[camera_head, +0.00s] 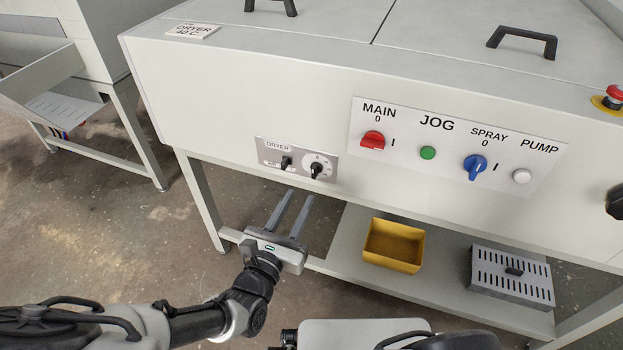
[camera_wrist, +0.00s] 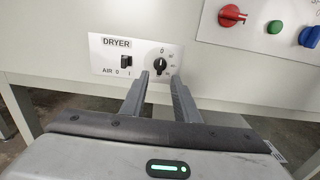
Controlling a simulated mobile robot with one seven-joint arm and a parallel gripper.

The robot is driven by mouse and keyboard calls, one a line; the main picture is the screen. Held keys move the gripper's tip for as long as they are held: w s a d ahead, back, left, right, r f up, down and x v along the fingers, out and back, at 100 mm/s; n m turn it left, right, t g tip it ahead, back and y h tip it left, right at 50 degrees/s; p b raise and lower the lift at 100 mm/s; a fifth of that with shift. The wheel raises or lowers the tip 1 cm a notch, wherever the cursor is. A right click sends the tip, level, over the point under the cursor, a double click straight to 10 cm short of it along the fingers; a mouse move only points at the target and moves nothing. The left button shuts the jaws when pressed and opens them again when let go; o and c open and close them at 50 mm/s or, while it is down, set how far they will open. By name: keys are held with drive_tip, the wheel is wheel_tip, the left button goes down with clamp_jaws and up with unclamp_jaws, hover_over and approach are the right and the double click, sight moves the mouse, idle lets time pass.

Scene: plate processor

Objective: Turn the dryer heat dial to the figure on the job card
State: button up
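The dryer heat dial (camera_head: 317,169) is a black knob on a light round scale, at the right of the grey DRYER plate (camera_head: 268,158). In the wrist view the dial (camera_wrist: 160,65) sits just beyond and between my fingertips, and its figures are too small to read surely. The job card (camera_head: 193,31) lies on top of the machine at the left and reads DRYER 40 C. My gripper (camera_head: 296,195) is open, its two fingers pointing at the panel from below the dial. The fingers appear apart from the knob, with nothing between them.
A black AIR switch (camera_wrist: 126,63) is left of the dial on the same plate. A larger panel to the right holds the red MAIN knob (camera_head: 373,140), green JOG button (camera_head: 428,152), blue SPRAY knob (camera_head: 475,166) and PUMP button (camera_head: 522,176). A yellow bin (camera_head: 393,246) stands on the lower shelf.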

sight(313, 174)
drive_tip(key=b+x, duration=0.1)
drive_tip(key=x, duration=0.8)
drive_tip(key=shift+b, duration=0.35)
drive_tip(key=c, duration=0.7)
